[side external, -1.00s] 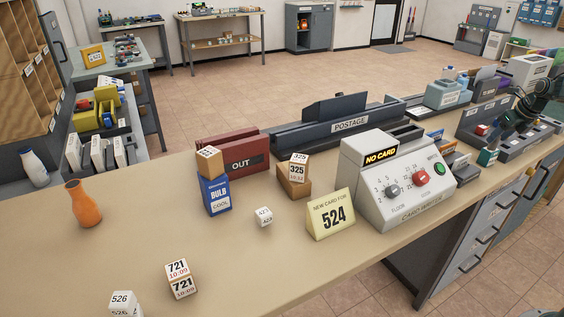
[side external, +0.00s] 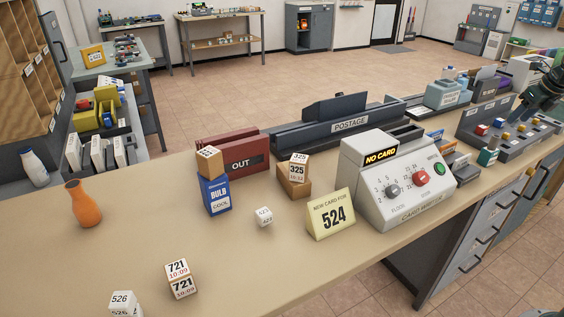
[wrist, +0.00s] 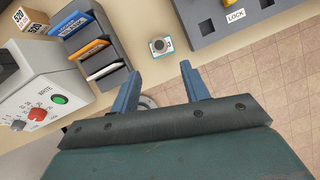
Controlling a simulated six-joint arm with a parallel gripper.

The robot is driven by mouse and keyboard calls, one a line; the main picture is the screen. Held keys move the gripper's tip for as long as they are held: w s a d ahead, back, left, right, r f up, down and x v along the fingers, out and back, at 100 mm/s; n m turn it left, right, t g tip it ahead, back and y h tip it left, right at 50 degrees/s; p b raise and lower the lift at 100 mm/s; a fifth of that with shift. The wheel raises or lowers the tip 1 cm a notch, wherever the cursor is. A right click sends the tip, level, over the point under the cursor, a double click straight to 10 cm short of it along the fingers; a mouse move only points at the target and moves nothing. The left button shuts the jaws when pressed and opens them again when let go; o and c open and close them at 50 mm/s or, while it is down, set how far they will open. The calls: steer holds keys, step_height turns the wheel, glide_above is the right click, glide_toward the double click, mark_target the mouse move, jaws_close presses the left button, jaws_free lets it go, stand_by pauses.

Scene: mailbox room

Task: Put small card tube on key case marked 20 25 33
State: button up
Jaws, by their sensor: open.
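My gripper (wrist: 161,72) is open in the wrist view, with nothing between its two blue fingers. In the side view my gripper (side external: 525,110) is at the right edge, above the grey panel. A small item with a round grey top and a teal-and-white square base (wrist: 161,45) lies just beyond the fingertips, apart from them. It also shows in the side view (side external: 488,156), on the counter at the right. I cannot tell whether it is the small card tube. No marking 20 25 33 is readable, so I cannot pick out the key case.
A grey panel with coloured knobs (side external: 512,137) stands right of the small item. The card writer (side external: 400,190) and a dark rack of coloured cards (wrist: 105,50) stand on its other side. The counter's front edge is close by. The counter's left part has open room.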

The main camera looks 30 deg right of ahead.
stand_by(0.3)
steer(key=w+a+r+n, duration=0.2)
steer(key=a+r+n, duration=0.3)
steer(key=a, duration=0.3)
steer(key=w+a+r+n, duration=0.2)
steer(key=a+r+n, duration=0.2)
steer(key=a, duration=0.4)
steer(key=s+a+r+n, duration=0.2)
steer(key=a+r+n, duration=0.15)
steer(key=a, duration=0.45)
steer(key=s+a+r+n, duration=0.1)
steer(key=a+r+n, duration=0.1)
steer(key=a+n, duration=0.4)
steer(key=s+a+f+n, duration=0.3)
steer(key=s+a+n, duration=0.7)
steer(key=s, duration=0.1)
steer(key=s+a+f+n+t+y, duration=0.1)
steer(key=s+a+f+n, duration=0.2)
steer(key=s+a+n, duration=0.7)
steer(key=shift+s+a, duration=0.45)
steer(key=shift+s, duration=0.1)
